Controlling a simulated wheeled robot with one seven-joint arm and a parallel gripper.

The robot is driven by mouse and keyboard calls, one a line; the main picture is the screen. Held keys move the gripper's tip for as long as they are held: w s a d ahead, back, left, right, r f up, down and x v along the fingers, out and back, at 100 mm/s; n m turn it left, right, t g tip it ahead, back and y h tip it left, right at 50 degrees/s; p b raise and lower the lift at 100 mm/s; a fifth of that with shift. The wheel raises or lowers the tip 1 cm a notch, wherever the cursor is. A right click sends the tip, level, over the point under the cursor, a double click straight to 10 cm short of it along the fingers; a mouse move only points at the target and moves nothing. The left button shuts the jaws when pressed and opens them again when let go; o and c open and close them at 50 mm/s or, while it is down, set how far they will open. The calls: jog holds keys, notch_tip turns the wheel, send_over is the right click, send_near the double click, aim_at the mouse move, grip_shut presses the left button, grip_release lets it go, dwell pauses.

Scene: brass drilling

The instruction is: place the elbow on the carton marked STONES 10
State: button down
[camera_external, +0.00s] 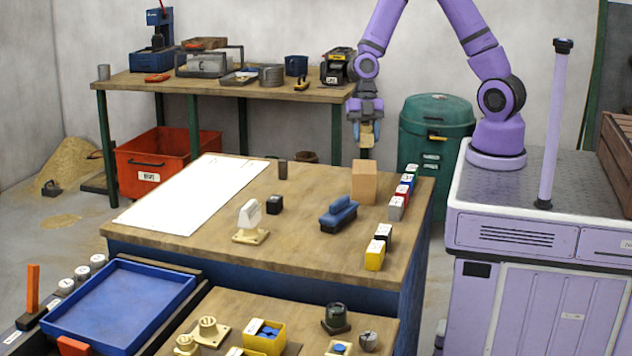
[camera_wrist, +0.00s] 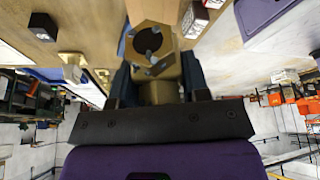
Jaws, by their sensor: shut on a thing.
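My gripper (camera_external: 366,122) is shut on the brass elbow (camera_external: 367,137) and holds it in the air above the far right part of the workbench. In the wrist view the elbow (camera_wrist: 165,55) sits between the dark blue fingers, with its dark open end showing. A plain tan carton (camera_external: 364,182) stands upright on the workbench below my gripper, apart from the elbow. No STONES 10 marking can be read on the side that shows.
A row of small coloured blocks (camera_external: 397,206) stands right of the carton. A blue brush-like tool (camera_external: 338,212), a black block (camera_external: 274,204) and a cream stand (camera_external: 250,222) lie to its left. A white sheet (camera_external: 190,192) covers the bench's left part. A green bin (camera_external: 437,125) stands behind.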

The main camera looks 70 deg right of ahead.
aim_at(365, 168)
jog(key=shift+f, duration=2.95)
jog(key=shift+f, duration=0.1)
jog(key=c, duration=0.6)
grip_release()
jog(key=v, duration=1.2)
